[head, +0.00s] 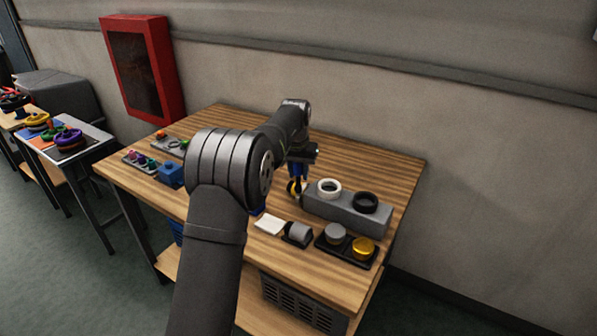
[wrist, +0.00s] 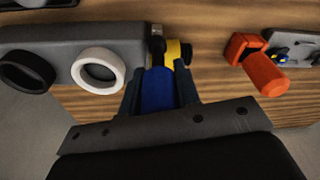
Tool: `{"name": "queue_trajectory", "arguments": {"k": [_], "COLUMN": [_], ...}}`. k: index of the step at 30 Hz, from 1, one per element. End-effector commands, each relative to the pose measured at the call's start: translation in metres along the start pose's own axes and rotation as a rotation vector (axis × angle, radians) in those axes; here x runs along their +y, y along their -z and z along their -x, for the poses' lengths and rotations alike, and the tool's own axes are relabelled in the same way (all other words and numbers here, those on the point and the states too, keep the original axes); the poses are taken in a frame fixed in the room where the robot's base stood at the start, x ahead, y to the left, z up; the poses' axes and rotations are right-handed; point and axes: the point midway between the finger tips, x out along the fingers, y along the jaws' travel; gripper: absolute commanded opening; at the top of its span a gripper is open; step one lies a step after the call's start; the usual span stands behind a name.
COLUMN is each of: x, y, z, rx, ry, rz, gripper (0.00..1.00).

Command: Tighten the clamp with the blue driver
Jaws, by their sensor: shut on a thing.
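My gripper (wrist: 158,93) is shut on the blue driver (wrist: 157,88), whose blue handle fills the space between the fingers in the wrist view. In the head view the driver (head: 299,171) points down at the left end of the grey block (head: 345,212). A yellow ring-like part with a black knob, seemingly the clamp (wrist: 173,52), sits at that block end, just beyond the driver. It also shows in the head view (head: 292,187). The driver's tip is hidden, so I cannot tell if it touches the clamp.
A white ring (head: 328,187) and a black ring (head: 365,202) sit on the grey block. A black tray (head: 343,262) in front holds a grey and a gold cylinder. A blue block (head: 171,173) is at left.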

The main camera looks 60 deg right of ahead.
Motion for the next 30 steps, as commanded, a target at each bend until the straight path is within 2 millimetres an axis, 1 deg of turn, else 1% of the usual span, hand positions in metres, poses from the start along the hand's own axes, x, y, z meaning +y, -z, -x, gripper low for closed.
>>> {"name": "queue_trajectory", "arguments": {"k": [12,20,30], "x": [-0.0011,-0.0015,-0.0018], "y": [-0.0001,-0.0001,-0.0010], "z": [0.0002,0.0002,0.0003], "rx": [0.000,0.001,0.000], "ry": [0.064,0.081,0.136], "rz": [0.424,0.536,0.895], "gripper": [0.00,0.00,0.00]}}
